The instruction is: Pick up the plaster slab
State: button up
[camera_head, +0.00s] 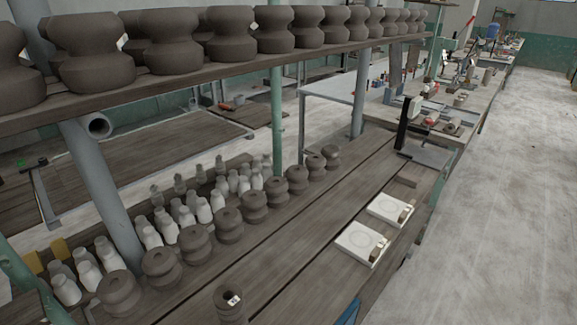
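Two white, square, flat slabs that look like plaster lie on the wooden workbench, right of its middle. The nearer slab (355,240) has a round outline on top and a small brown and pale piece at its right edge. The farther slab (384,207) looks much the same, with a similar small piece at its right edge. The two slabs lie apart, with a strip of bare wood between them. I cannot tell which one the task means. My gripper is not in view.
Dark clay pots (229,225) and white bottle shapes (204,210) line the bench's left side. A dark pot (230,305) stands at the front. A shelf (190,82) of dark pots hangs above. A dark upright stand (406,125) is behind the slabs. Open floor (500,210) lies right.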

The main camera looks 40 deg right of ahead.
aim_at(394, 212)
jog(key=z, duration=1.2)
